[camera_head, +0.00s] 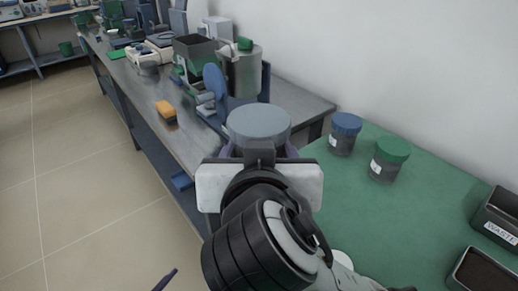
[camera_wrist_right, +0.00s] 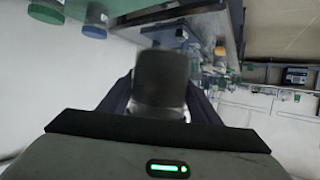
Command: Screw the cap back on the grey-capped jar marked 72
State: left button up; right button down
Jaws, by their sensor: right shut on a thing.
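A round thing with a grey top (camera_head: 259,122) is held up by my right gripper (camera_head: 259,150) in the head view, above the gap between the bench and the green table. The gripper is shut on it, with a purple finger showing on each side. In the right wrist view a dark grey, blurred body (camera_wrist_right: 160,80) sits between the fingers. I see no number on it, and cannot tell whether it is the whole jar or only the cap.
A blue-capped jar (camera_head: 345,133) and a green-capped jar (camera_head: 388,159) stand on the green tabletop (camera_head: 440,200). Black bins, one labelled WASTE (camera_head: 500,228), are at the right. The metal bench (camera_head: 165,90) carries equipment and an orange object (camera_head: 166,110). The green tabletop's middle is clear.

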pick_arm(q)
jog(key=s+f+n+g, duration=0.2)
jog(key=s+f+n, duration=0.2)
jog(key=s, duration=0.5)
jog(key=shift+d+n+h, duration=0.2)
jog(key=shift+n+h, duration=0.1)
jog(key=shift+n, duration=0.9)
pick_arm(e)
jog(key=shift+w+d, duration=0.1)
pick_arm(q)
jog(key=shift+w, duration=0.1)
pick_arm(e)
jog(key=w+d, duration=0.2)
jog(key=d, duration=0.8)
jog(key=w+d, duration=0.1)
jog(key=d, duration=0.9)
jog(key=shift+w+d, duration=0.2)
jog(key=shift+w, duration=0.15)
pick_arm(q)
jog(key=shift+c, duration=0.3)
